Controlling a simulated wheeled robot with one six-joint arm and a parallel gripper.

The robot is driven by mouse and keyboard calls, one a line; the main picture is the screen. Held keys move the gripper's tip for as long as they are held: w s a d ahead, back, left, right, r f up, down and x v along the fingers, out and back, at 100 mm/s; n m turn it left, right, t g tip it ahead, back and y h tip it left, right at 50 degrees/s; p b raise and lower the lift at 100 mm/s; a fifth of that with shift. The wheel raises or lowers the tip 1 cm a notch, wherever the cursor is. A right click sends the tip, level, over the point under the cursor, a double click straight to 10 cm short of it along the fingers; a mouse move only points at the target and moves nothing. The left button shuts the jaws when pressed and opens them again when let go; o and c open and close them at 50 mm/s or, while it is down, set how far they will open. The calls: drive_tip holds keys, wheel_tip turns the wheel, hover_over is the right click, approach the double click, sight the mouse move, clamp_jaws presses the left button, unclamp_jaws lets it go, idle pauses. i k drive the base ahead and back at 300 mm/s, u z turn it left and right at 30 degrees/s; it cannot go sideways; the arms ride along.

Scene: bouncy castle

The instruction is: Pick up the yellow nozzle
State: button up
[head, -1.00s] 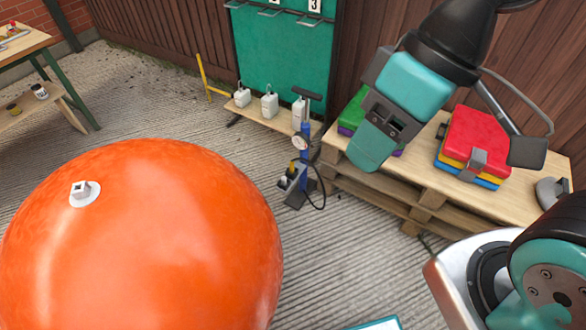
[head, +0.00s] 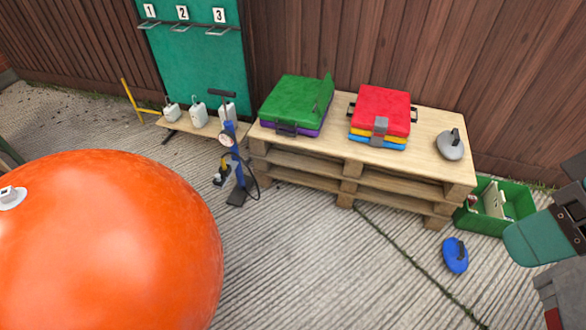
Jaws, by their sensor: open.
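My gripper (head: 530,240) is only partly in view at the right edge, teal with a dark grey body. It is open, holds nothing that I can see, and is far to the right of the pump. The rest of it is cut off by the frame.
A large orange ball (head: 110,245) fills the left front. A pallet bench (head: 350,165) carries green and red folded bundles. A green crate (head: 490,222) and a blue object (head: 455,256) are on the right. Open concrete floor (head: 320,260) lies between ball and crate.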

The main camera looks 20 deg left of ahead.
sight(222, 162)
drive_tip(key=u, duration=0.25)
drive_tip(key=i, duration=1.75)
drive_tip(key=u, duration=1.7)
drive_tip(key=i, duration=0.9)
drive_tip(key=u, duration=1.35)
drive_tip(key=i, duration=0.2)
